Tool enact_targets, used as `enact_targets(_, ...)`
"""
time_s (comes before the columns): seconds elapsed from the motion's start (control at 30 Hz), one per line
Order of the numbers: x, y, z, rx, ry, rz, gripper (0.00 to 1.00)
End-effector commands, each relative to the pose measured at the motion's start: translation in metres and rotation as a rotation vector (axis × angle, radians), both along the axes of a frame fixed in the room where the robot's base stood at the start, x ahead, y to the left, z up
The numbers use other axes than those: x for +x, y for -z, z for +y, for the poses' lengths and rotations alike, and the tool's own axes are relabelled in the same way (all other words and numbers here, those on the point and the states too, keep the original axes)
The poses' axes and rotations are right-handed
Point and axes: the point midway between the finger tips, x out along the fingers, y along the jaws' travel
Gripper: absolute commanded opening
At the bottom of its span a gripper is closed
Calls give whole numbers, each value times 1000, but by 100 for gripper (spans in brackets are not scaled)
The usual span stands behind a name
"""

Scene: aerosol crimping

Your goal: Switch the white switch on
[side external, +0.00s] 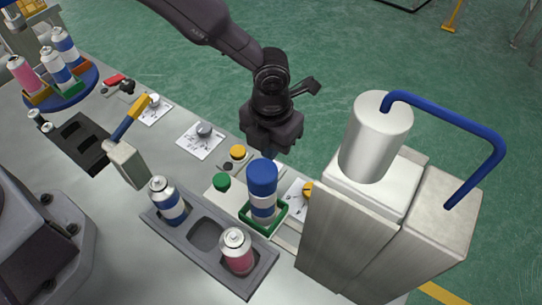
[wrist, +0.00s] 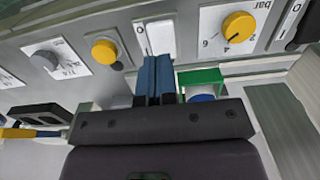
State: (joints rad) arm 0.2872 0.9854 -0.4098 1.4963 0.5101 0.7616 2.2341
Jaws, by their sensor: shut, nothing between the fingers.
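The white switch (wrist: 160,37) is in the wrist view, on a plate marked 0 between a yellow button and a yellow dial. My gripper (wrist: 155,62) has its blue fingers together, with nothing between them. The fingertips overlap the lower edge of the switch plate in this view; I cannot tell whether they touch it. In the side external view my gripper (side external: 270,154) hangs just behind the blue-capped can, and the switch is hidden there. The switch's position, on or off, cannot be made out.
The blue-capped can (side external: 262,192) stands in a green holder (wrist: 200,76) close to the fingers. A yellow button (wrist: 105,50), a yellow dial (wrist: 238,27) and a grey knob (wrist: 45,60) line the panel. A tall metal machine (side external: 345,220) stands at the right.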

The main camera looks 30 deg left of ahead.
Motion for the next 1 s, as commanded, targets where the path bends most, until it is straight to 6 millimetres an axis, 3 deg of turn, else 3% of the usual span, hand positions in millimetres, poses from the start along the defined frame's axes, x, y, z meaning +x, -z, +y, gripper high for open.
enact_targets(0.2, 1, -55, 0, -3, -1, -7, 0)
enact_targets(0.4, 1, -86, 0, -3, -1, -6, 0)
enact_targets(0.6, 0, -98, 0, -2, 0, -5, 0)
enact_targets(1.0, -6, -99, 0, -2, 2, 0, 0)
